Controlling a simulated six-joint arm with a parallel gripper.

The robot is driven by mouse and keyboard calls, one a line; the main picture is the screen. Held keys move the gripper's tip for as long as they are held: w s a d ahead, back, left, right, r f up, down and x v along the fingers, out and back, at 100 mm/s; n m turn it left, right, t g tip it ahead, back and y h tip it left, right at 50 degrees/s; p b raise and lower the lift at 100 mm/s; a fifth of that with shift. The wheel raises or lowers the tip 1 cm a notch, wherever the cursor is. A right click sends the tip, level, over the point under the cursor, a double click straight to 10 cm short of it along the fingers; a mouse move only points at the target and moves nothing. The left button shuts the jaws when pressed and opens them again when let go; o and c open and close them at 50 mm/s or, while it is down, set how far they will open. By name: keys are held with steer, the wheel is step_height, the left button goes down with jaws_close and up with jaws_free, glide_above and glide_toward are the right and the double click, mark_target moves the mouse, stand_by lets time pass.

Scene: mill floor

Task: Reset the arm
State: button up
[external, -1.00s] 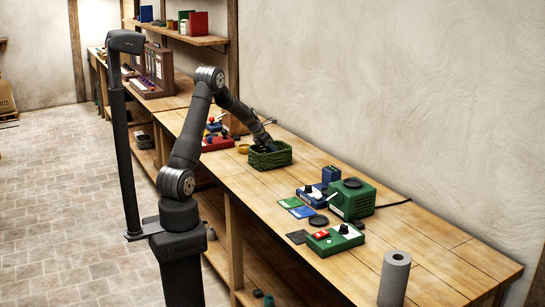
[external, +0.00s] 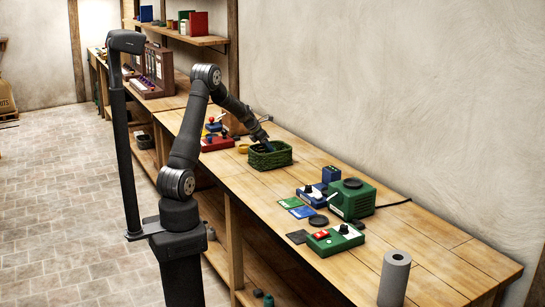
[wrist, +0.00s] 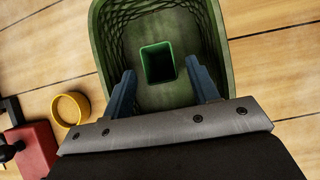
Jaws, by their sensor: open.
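My gripper (wrist: 165,95) is open. In the wrist view its two blue fingers stand apart over the near part of a green woven basket (wrist: 98,45). A small green open-topped box (wrist: 157,62) with a dark inside lies in the basket, ahead of and between the fingers, and the fingers do not touch it. In the external view my gripper (external: 266,145) is at the top of the basket (external: 270,161) on the workbench. The basket wall partly hides the fingertips there, and the box is hidden.
A yellow ring (wrist: 70,109) and a red device (wrist: 32,150) are left of the basket. On the bench (external: 430,250), right of the basket, stand a green machine (external: 352,199), a green control box (external: 336,240), cards (external: 302,212) and a grey roll (external: 394,278).

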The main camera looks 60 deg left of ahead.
steer(key=v, duration=0.8)
steer(key=x, duration=1.1)
steer(key=shift+f, duration=0.2)
steer(key=shift+w+f, duration=0.15)
steer(key=shift+w, duration=0.15)
step_height(320, 180, up, 10)
steer(key=shift+d+r, duration=0.1)
steer(key=shift+r, duration=0.05)
steer(key=w+d+m+h, duration=0.1)
steer(key=w+d+m, duration=0.1)
steer(key=w+d, duration=0.6)
steer(key=w+d+m+g+h, duration=0.1)
steer(key=w+d+m, duration=0.15)
steer(key=d, duration=1.05)
steer(key=w+d+m+h, duration=0.1)
steer(key=w+d+m, duration=0.1)
steer(key=w+d, duration=0.6)
steer(key=s+d+m+g+h, duration=0.1)
steer(key=s+d+m, duration=0.1)
steer(key=d, duration=2)
steer(key=s+d+m+g+h, duration=0.1)
steer(key=s+d+m+h, duration=0.1)
steer(key=d, duration=2)
steer(key=shift+s+d+m+g, duration=0.25)
steer(key=shift+s+m+g, duration=0.25)
steer(key=shift+m, duration=0.75)
